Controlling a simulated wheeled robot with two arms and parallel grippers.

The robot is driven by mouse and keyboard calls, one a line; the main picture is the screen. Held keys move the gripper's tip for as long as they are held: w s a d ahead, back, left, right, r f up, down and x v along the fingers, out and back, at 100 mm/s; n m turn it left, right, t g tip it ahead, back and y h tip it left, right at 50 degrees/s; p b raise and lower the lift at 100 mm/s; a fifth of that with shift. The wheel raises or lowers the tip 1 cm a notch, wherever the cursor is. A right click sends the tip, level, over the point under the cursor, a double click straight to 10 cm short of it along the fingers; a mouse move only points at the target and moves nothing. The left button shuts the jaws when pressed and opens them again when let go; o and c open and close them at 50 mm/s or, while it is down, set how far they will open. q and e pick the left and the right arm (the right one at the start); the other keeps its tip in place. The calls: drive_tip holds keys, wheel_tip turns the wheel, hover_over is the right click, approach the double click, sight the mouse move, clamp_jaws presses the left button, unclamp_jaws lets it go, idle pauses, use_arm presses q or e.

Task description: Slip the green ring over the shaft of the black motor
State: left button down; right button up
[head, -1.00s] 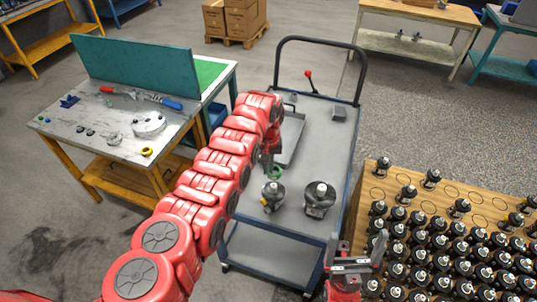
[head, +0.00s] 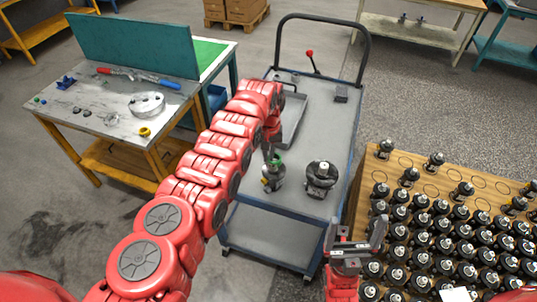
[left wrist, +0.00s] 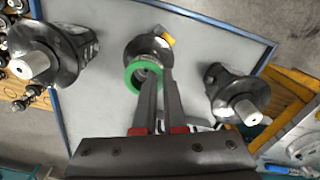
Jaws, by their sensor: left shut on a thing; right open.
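The green ring (head: 275,161) is in my left gripper (head: 273,153), which is shut on its edge. The ring also shows in the left wrist view (left wrist: 130,78) between the left fingertips (left wrist: 158,74). It is right at the top of a dark motor (head: 272,180) with a yellow part, standing upright on the cart. In the left wrist view this motor (left wrist: 148,46) lies behind the ring; I cannot tell whether the ring is around its shaft. A second dark motor (head: 320,178) stands to its right. A third motor (left wrist: 238,95) shows only in the left wrist view. My right gripper (head: 358,236) is open and empty.
The grey cart (head: 325,130) has a tray (head: 292,120) behind my left arm. A wooden board (head: 400,165) with several small black parts stands at the right. A workbench (head: 105,125) with tools and a yellow ring (head: 145,132) is at the left.

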idle(0.3)
idle(0.7)
use_arm(q)
drive_tip(key=shift+f+b, duration=0.25)
drive_tip(key=shift+b, duration=0.15)
